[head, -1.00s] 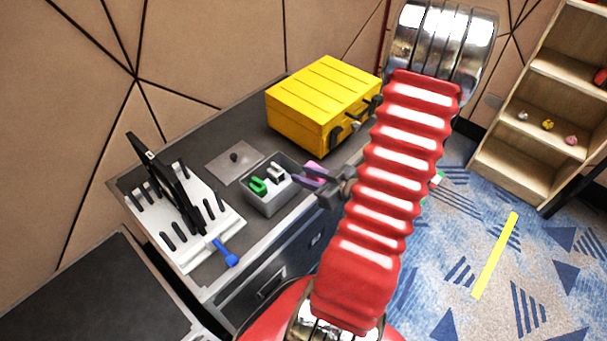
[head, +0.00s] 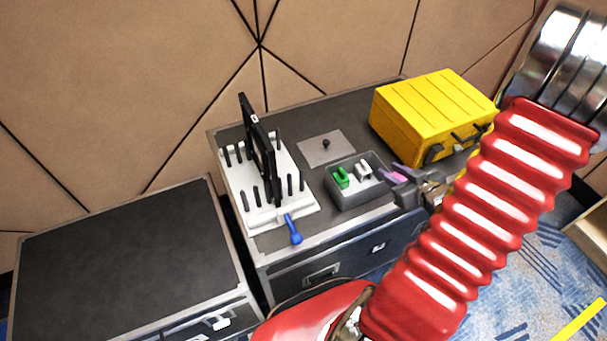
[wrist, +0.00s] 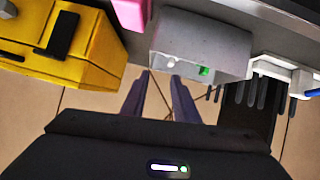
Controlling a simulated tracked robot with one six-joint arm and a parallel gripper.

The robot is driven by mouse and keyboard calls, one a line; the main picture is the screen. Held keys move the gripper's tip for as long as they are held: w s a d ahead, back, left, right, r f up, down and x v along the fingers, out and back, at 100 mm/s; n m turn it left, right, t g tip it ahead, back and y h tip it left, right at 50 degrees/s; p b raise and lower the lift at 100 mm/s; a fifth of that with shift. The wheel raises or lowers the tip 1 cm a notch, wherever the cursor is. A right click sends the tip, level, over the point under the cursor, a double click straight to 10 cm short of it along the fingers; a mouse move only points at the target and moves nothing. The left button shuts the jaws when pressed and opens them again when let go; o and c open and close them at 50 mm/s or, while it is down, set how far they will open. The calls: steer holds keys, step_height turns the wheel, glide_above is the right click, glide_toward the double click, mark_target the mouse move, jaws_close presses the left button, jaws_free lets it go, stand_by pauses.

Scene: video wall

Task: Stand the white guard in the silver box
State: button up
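The silver box (head: 362,194) is a small open grey box on the dark bench top. A small white piece, seemingly the white guard (head: 363,170), is in it beside a green piece (head: 341,178). I cannot tell whether the white piece stands or leans. In the wrist view the box (wrist: 200,40) shows inverted, with the white piece (wrist: 171,63) and the green piece (wrist: 204,71) partly visible.
A pink item (wrist: 130,12) is near the box. A yellow toolbox (head: 432,115) stands behind right. A white rack (head: 256,195) with black pegs and a tall black frame stands left, with a blue-handled tool (head: 292,230) at its front. A grey plate (head: 327,148) lies behind the box.

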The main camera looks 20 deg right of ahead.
steer(key=w+a+r+m+g+h, duration=0.1)
steer(key=w+a+r+g+h, duration=0.2)
steer(key=r, duration=0.5)
steer(key=w+a+r+g+h, duration=0.1)
steer(key=w+a+r, duration=0.1)
steer(key=a+r, duration=0.35)
steer(key=s+a+r+g+y, duration=0.1)
steer(key=s+a+r, duration=0.3)
steer(key=a, duration=0.7)
steer(key=s+a+r+g+y, duration=0.1)
steer(key=s+a+r+y, duration=0.3)
steer(key=s+a, duration=0.3)
steer(key=a+r, duration=0.1)
steer(key=a, duration=0.3)
steer(key=shift+s+a, duration=0.3)
steer(key=shift+s, duration=0.1)
steer(key=shift+r, duration=0.1)
